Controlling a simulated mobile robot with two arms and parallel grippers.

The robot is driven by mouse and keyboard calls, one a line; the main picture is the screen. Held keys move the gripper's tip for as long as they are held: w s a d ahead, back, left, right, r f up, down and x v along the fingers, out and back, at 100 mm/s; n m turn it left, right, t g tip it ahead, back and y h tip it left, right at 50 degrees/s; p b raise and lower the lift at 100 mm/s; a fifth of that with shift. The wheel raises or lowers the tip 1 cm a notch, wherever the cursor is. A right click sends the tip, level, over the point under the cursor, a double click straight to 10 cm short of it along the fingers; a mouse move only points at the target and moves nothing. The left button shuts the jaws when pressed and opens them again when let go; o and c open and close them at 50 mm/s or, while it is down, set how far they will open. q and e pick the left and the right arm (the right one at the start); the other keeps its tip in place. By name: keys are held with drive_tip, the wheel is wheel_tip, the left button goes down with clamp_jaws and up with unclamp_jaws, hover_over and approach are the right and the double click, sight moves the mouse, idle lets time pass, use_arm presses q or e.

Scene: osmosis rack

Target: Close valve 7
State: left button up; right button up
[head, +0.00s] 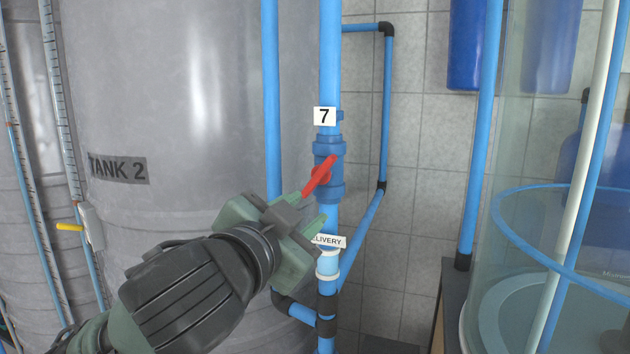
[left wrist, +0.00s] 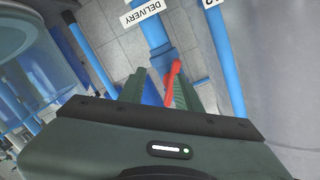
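Valve 7 (head: 329,187) is a blue fitting on a vertical blue pipe, below a white label "7" (head: 325,116). Its red handle (head: 319,177) slants from upper right to lower left, oblique to the pipe. My left gripper (head: 300,202) is at the handle's lower end, with its fingers apart on either side of it. In the left wrist view, the red handle (left wrist: 172,80) lies between the fingers (left wrist: 160,82), close to the right one. Contact cannot be made out. My right gripper is not in view.
A large grey tank marked "TANK 2" (head: 118,168) stands at the left. A "DELIVERY" label (head: 328,241) is on the pipe below the valve. Another vertical blue pipe (head: 271,90) runs left of the valve. A clear cylinder (head: 510,200) stands at the right.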

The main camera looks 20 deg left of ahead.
sight(315, 179)
use_arm(q)
drive_tip(key=shift+t, duration=0.4)
drive_tip(key=w+r+p, duration=0.1)
drive_tip(key=w+p, duration=0.1)
drive_tip(key=w+r+p, duration=0.1)
drive_tip(key=w+p, duration=0.1)
drive_tip(key=w+r+p, duration=0.1)
drive_tip(key=w+p, duration=0.1)
drive_tip(key=p, duration=0.1)
drive_tip(key=shift+w+a, duration=0.1)
drive_tip(key=shift+w, duration=0.2)
clamp_jaws()
